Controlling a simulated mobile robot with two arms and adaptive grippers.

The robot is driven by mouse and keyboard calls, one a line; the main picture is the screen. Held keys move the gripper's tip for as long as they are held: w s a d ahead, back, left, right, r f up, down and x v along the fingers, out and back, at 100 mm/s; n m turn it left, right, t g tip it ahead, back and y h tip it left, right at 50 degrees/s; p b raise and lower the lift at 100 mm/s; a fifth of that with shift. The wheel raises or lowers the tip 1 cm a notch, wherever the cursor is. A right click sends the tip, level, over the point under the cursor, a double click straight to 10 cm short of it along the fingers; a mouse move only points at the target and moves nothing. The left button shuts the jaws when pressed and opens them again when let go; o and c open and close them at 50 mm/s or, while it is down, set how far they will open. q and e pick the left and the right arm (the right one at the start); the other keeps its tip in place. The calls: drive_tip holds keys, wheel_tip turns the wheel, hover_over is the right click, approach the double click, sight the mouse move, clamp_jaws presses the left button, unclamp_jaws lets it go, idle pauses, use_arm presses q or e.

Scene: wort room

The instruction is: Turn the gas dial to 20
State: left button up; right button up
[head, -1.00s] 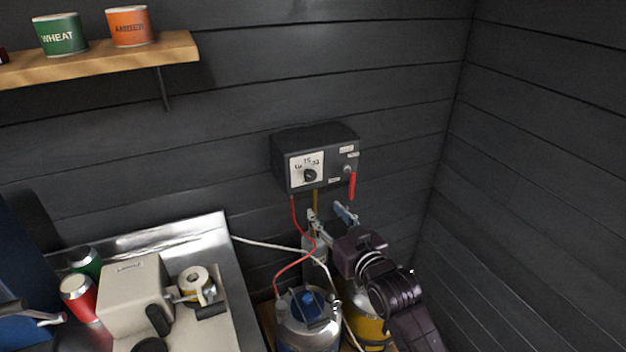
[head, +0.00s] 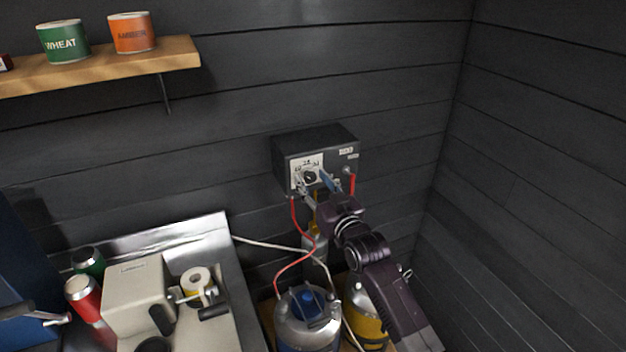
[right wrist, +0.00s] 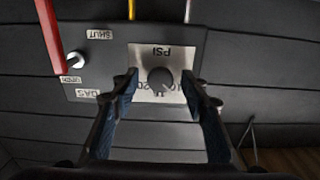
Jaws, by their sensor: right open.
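The gas dial (head: 309,177) is a dark round knob on a white scale plate, on the front of a black wall box (head: 314,140). It also shows in the right wrist view (right wrist: 160,79), upside down, with a PSI label. My right gripper (head: 316,184) is in front of the box, its fingers open on either side of the dial. In the right wrist view the fingertips (right wrist: 160,92) stand left and right of the knob, apart from it. The pointer and exact setting cannot be read. My left gripper is not in view.
A red lever (head: 352,185) hangs at the box's right side, near my gripper. A red hose (head: 295,215) drops to a steel keg (head: 308,325); a yellow cylinder (head: 366,318) stands beside it. A steel counter (head: 190,235) with a beige machine is at left.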

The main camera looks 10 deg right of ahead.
drive_tip(key=shift+w, duration=0.1)
drive_tip(key=shift+c, duration=0.5)
clamp_jaws()
drive_tip(key=shift+m, duration=0.3)
drive_tip(key=m+p, duration=0.1)
drive_tip(key=m, duration=0.2)
drive_tip(key=m+p, duration=0.1)
drive_tip(key=m, duration=0.4)
drive_tip(key=shift+m, duration=0.4)
drive_tip(key=m+p, duration=0.1)
drive_tip(key=m, duration=0.4)
drive_tip(key=shift+m, duration=0.3)
drive_tip(key=shift+m+p, duration=0.5)
drive_tip(key=shift+m, duration=2)
